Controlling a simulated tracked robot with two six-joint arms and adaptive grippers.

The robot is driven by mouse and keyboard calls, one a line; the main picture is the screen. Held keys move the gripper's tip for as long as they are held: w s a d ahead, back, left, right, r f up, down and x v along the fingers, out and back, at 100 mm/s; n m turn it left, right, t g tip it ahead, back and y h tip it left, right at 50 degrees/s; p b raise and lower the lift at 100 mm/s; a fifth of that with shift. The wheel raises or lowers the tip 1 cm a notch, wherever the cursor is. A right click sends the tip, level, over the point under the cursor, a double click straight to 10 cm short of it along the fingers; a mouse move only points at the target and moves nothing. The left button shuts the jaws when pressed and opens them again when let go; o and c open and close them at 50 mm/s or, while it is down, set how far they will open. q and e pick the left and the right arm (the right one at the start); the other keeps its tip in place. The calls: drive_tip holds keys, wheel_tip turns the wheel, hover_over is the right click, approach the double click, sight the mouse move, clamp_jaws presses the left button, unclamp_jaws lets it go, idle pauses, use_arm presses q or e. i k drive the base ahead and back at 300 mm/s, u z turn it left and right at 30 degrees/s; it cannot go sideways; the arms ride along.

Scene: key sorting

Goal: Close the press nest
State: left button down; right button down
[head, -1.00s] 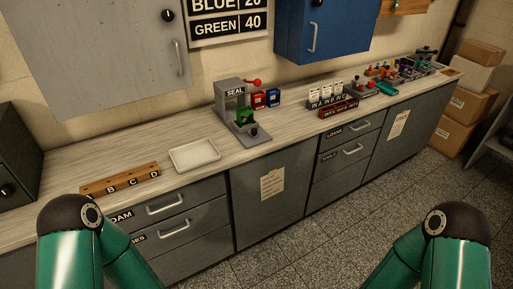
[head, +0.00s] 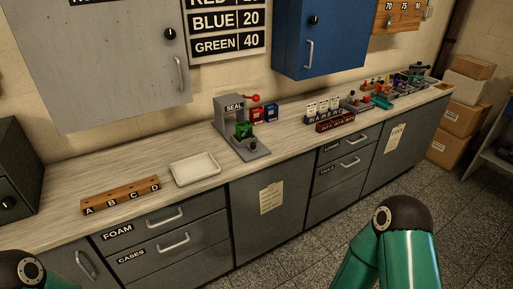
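The seal press (head: 233,117) stands on the counter near the middle of the head view. It is a grey frame labelled SEAL with a red-knobbed lever (head: 253,98) at its upper right. A green block (head: 243,130) sits in the press opening, and a small dark knob shows on the base in front of it. The nest is too small to tell whether it is open or closed. Only upper parts of my arms show, at the lower left and lower right. Neither gripper is in view.
A white tray (head: 195,168) and a wooden lettered rack (head: 120,195) lie left of the press. Red and blue boxes (head: 270,112) stand behind it. Dark red bins (head: 335,121) and several small fixtures line the counter to the right. The counter directly before the press is clear.

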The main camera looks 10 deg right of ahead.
sight(251, 143)
drive_tip(key=u, duration=0.05)
drive_tip(key=i, duration=1)
drive_tip(key=z, duration=0.05)
